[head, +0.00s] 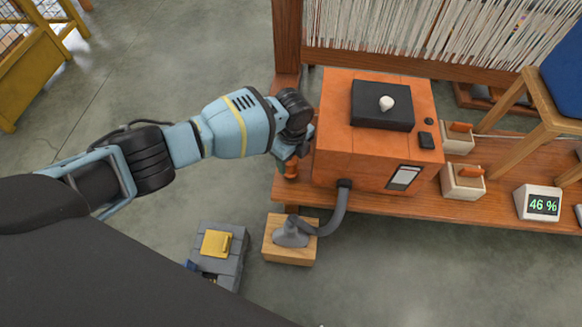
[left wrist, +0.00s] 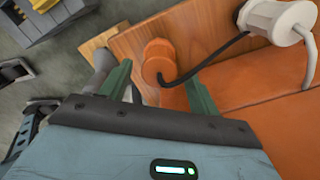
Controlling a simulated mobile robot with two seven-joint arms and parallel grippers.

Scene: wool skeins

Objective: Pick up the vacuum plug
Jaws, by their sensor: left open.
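An orange cylindrical piece with a black cord (left wrist: 158,58), which looks like the vacuum plug, lies on the wooden bench by the orange box (head: 340,140). In the head view a small bit of the orange piece (head: 291,170) shows just below my left gripper (head: 294,155). In the left wrist view my left gripper (left wrist: 160,82) is open, its two green fingers on either side of the piece. I cannot tell whether they touch it. My right gripper is not in view.
A grey hose (head: 338,210) runs from the box to a nozzle on a wooden block (head: 276,254). A grey case with a yellow top (head: 217,244) stands on the floor. A white spool-like part (left wrist: 278,22) is at the wrist view's upper right.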

